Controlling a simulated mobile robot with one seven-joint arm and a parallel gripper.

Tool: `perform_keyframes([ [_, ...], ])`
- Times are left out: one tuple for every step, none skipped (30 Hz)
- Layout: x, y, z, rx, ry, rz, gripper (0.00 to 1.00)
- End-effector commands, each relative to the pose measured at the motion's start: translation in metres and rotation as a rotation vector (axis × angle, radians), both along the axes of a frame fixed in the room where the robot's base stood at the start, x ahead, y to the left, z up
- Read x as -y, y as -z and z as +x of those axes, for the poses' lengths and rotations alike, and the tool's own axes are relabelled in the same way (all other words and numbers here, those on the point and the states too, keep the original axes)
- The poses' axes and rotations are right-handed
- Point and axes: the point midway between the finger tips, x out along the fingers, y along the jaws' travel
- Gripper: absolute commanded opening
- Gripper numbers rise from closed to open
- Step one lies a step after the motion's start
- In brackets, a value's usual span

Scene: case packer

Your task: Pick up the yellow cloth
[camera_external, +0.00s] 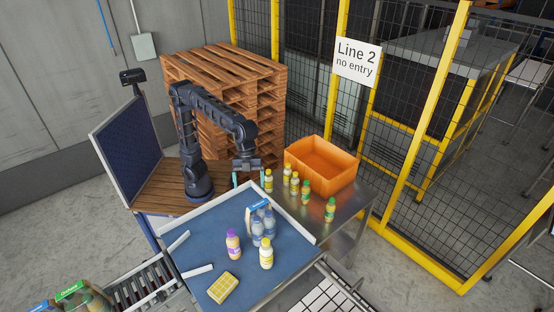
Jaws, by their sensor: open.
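The yellow cloth (223,287) lies flat on the blue work surface (205,249), near its front edge. It looks like a folded pad with a pattern of lighter lines. My gripper (249,180) points down at the back of the work area, well behind the cloth and apart from it. It is open, with its two fingers spread, and nothing shows between them. A small yellow bottle (268,181) stands just to its right.
An orange crate (321,166) and several small bottles stand on the metal table (338,209). White rails edge the blue surface.

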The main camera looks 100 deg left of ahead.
Motion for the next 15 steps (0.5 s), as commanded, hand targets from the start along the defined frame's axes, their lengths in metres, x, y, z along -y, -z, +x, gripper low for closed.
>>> perform_keyframes([
  [0.024,0.005,0.002,-0.01,0.058,-0.009,0.88],
  [0.037,0.007,0.002,-0.013,0.092,-0.016,0.88],
  [0.053,0.01,0.002,-0.017,0.138,-0.024,0.88],
  [0.066,0.012,0.002,-0.02,0.172,-0.03,0.88],
  [0.078,0.015,0.002,-0.025,0.206,-0.037,0.88],
  [0.095,0.018,0.0,-0.029,0.25,-0.048,0.88],
  [0.107,0.02,-0.001,-0.033,0.285,-0.057,0.88],
  [0.12,0.023,-0.002,-0.038,0.317,-0.065,0.88],
  [0.135,0.027,-0.004,-0.042,0.359,-0.076,0.88],
  [0.146,0.029,-0.005,-0.045,0.39,-0.086,0.88],
  [0.157,0.032,-0.007,-0.049,0.417,-0.093,0.88],
  [0.168,0.034,-0.009,-0.051,0.449,-0.104,0.88],
  [0.176,0.036,-0.01,-0.054,0.469,-0.11,0.88],
  [0.183,0.037,-0.012,-0.057,0.49,-0.117,0.88],
  [0.192,0.04,-0.014,-0.06,0.513,-0.126,0.88],
])
